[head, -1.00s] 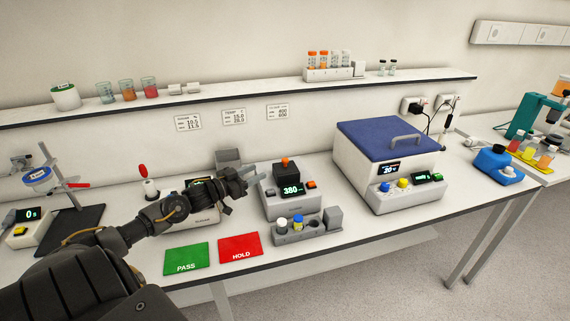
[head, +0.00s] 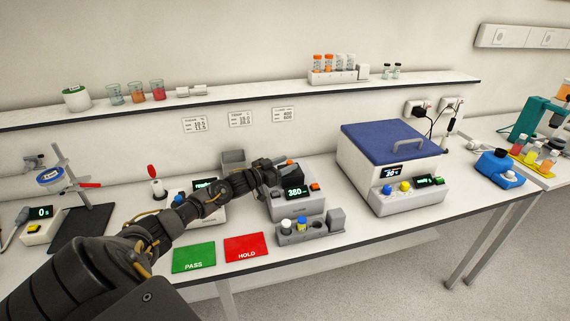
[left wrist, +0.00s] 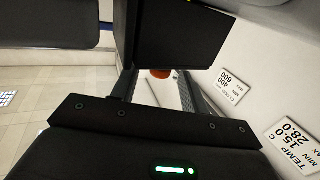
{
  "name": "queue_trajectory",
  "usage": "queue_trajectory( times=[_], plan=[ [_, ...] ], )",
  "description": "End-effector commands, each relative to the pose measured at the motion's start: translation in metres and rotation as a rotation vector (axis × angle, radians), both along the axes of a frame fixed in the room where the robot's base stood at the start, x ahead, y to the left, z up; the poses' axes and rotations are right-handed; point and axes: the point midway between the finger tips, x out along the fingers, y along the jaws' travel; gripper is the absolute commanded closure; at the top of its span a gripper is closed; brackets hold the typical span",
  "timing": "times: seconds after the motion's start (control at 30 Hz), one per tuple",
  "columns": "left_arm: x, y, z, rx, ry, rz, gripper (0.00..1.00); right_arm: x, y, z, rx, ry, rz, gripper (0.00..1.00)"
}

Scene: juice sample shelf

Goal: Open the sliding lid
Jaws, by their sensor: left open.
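The grey meter (head: 297,209) with a green 380 display stands at the middle of the bench. A dark lid piece shows on its top, partly hidden by my left gripper (head: 283,172). The gripper is at the top of this meter, with its jaws open. In the left wrist view an orange knob (left wrist: 161,73) shows between the open fingers, partly hidden by a large dark block. I cannot tell whether the fingers touch the knob. My right gripper is not in view.
A white box (head: 385,185) with a blue handled lid (head: 385,140) stands to the right. A grey vial rack (head: 310,235) sits in front of the meter, beside the red HOLD mat (head: 246,247) and green PASS mat (head: 194,257). A shelf (head: 240,98) runs behind.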

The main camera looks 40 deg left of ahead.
Motion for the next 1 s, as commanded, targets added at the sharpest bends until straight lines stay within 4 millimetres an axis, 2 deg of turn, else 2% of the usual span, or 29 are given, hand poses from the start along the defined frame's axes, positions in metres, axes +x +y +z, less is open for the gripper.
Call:
queue_trajectory(
  times=[0.27, 0.6, 0.83, 1.0],
  plan=[
    [0.0, 0.0, -0.001, 0.0, 0.001, 0.0, 0.56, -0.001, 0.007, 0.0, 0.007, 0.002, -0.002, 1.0],
    [0.0, 0.0, -0.001, 0.0, 0.001, 0.0, 1.0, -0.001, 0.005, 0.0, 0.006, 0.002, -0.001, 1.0],
    [0.001, 0.001, -0.002, 0.001, 0.001, 0.001, 1.0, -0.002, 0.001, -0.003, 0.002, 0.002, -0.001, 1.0],
    [0.013, 0.018, -0.006, 0.003, -0.003, 0.003, 1.0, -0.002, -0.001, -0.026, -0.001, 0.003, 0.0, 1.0]
  ],
)
